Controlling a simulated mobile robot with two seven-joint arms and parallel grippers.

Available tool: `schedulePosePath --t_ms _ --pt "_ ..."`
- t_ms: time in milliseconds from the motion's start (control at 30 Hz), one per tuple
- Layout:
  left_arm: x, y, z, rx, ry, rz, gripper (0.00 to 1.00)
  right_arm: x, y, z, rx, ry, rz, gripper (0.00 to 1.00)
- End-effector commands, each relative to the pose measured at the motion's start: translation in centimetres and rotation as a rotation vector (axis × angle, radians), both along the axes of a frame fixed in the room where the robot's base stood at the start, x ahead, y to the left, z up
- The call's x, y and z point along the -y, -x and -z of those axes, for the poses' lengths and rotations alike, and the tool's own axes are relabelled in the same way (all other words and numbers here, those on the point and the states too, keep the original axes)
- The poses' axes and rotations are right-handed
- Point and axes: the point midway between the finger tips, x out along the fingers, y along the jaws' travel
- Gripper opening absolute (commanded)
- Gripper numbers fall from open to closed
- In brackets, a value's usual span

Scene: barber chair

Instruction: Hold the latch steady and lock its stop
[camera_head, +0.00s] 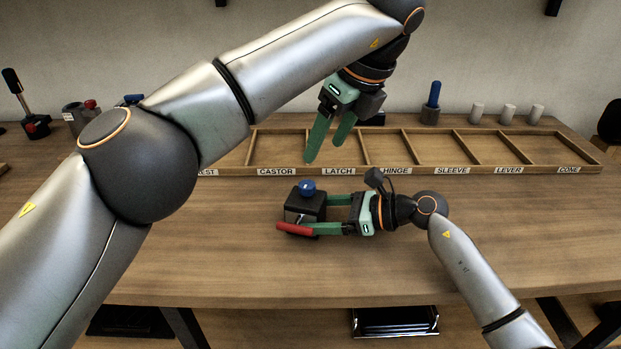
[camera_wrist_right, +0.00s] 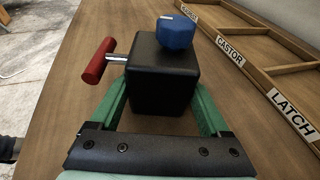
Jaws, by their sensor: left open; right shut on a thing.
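The latch (camera_head: 296,207) is a black block with a blue knob (camera_head: 307,187) on top and a red handle (camera_head: 294,229) on a metal stem at its side. It stands on the table in front of the labelled tray. My right gripper (camera_head: 325,214) reaches it from the right and is shut on the block; in the right wrist view the block (camera_wrist_right: 163,85) sits between the green fingers, with the blue knob (camera_wrist_right: 175,33) on top and the red handle (camera_wrist_right: 97,60) to the left. My left gripper (camera_head: 326,140) is open and empty, pointing down above the tray, up and right of the knob.
The wooden tray (camera_head: 228,172) has compartments labelled CASTOR, LATCH, HINGE, SLEEVE, LEVER and more; those in view look empty. Behind it stand a blue peg in a grey holder (camera_head: 431,110) and grey cylinders (camera_head: 507,113). The front table (camera_head: 220,270) is clear.

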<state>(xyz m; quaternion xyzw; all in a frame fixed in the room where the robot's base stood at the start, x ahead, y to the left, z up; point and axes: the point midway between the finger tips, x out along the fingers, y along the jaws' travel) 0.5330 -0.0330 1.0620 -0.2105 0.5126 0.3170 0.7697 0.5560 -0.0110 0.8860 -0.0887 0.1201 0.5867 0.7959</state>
Motion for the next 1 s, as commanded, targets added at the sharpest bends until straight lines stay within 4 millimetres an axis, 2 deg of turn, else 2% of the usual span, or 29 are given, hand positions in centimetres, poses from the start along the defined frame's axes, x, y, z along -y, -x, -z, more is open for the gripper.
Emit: schedulePosePath --t_ms 300,500,700,933,1000 --pt "-1.7 -1.7 6.1 -0.004 0.002 0.004 0.69 0.0 0.0 0.1 -0.002 0.002 0.000 0.49" --pt "-2.5 -2.5 8.7 -0.003 0.002 0.004 0.69 0.0 0.0 0.1 -0.002 0.002 0.000 0.49" --pt "-2.7 -2.8 9.7 -0.001 0.003 0.006 0.69 0.0 0.0 0.1 -0.002 0.002 0.000 0.49" --pt "-2.7 -2.8 9.7 -0.001 0.003 0.006 0.69 0.0 0.0 0.1 -0.002 0.002 0.000 0.49" --pt "-2.7 -2.8 9.7 -0.001 0.003 0.006 0.63 0.0 0.0 0.1 -0.002 0.002 0.000 0.49"
